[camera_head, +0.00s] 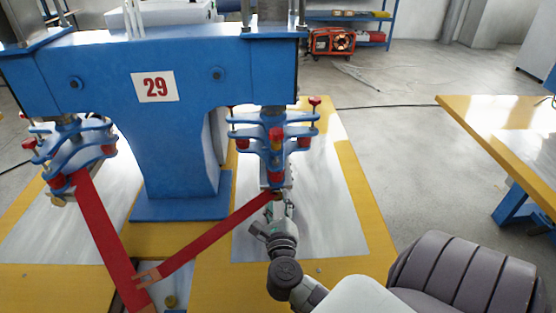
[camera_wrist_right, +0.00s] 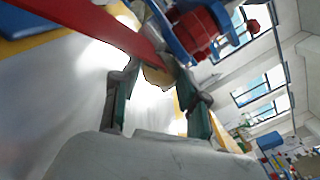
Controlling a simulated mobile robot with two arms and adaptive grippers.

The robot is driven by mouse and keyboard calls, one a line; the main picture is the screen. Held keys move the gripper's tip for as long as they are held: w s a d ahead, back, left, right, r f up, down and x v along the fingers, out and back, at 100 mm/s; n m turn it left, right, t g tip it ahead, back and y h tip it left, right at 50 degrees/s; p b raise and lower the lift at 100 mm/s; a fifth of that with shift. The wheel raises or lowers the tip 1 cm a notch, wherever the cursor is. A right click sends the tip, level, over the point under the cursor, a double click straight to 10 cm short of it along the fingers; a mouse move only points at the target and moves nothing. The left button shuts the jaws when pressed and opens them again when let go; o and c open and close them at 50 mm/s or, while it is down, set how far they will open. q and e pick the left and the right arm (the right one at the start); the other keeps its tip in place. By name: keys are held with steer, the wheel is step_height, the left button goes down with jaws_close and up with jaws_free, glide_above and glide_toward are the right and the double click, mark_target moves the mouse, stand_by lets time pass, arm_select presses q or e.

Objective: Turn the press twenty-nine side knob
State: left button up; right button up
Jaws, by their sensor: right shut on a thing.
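My right gripper (camera_head: 277,203) is just below that head, at the end of a red bar (camera_head: 220,237). In the right wrist view its fingers (camera_wrist_right: 156,76) are on either side of a small tan knob (camera_wrist_right: 157,77), shut on it. The knob is mostly hidden in the head view. My left gripper is not in view.
A second head (camera_head: 75,150) with similar red knobs is at the left, with a wider red bar (camera_head: 105,235) below it. The yellow-edged table (camera_head: 365,200) bears metal plates. Another yellow-edged table (camera_head: 500,150) stands at the right, with open floor between.

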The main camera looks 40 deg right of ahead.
steer(key=n+p, duration=0.1)
steer(key=p, duration=0.1)
steer(key=n+p, duration=0.2)
steer(key=shift+r+n+p, duration=0.25)
steer(key=shift+n+p, duration=0.05)
steer(key=shift+p, duration=0.1)
steer(key=shift+f+n+p, duration=0.1)
steer(key=shift+n+p, duration=1.05)
steer(key=shift+n, duration=0.05)
steer(key=shift+f+n, duration=0.1)
steer(key=shift+n, duration=0.2)
steer(key=shift+p, duration=0.3)
steer(key=o, duration=1.1)
steer(key=shift+s, duration=0.1)
steer(key=v, duration=1.2)
